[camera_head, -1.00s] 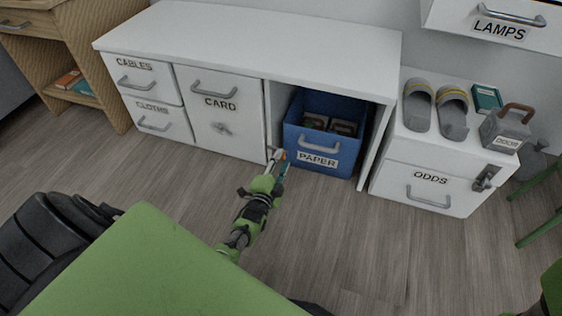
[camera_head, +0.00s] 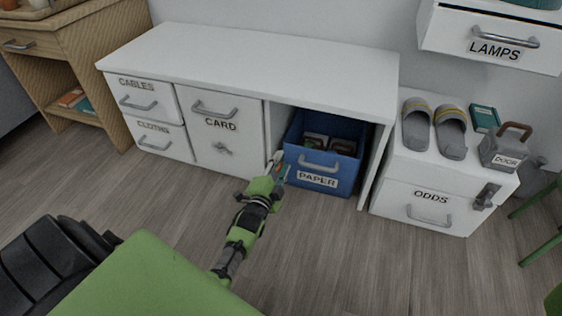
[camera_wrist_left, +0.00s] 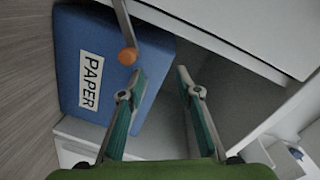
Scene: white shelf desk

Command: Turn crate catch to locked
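The blue PAPER crate (camera_head: 333,178) stands in the open bay of the white shelf desk and also shows at the left of the left wrist view (camera_wrist_left: 68,65). A thin grey lever with an orange knob (camera_wrist_left: 127,56), which looks like the crate catch, crosses the crate's face in the wrist view. My left gripper (camera_head: 279,164) is at the crate's left edge. In the wrist view its teal fingers (camera_wrist_left: 160,75) are spread, with nothing between them. The knob is just outside the left-hand finger; contact cannot be told. My right gripper is out of view.
The CARD door (camera_head: 222,133) with its small latch is left of the bay. The ODDS drawer (camera_head: 428,207) with its own catch (camera_head: 486,196) is to the right. Slippers (camera_head: 450,132) and a DOOR weight (camera_head: 503,150) stand above it. The floor in front is clear.

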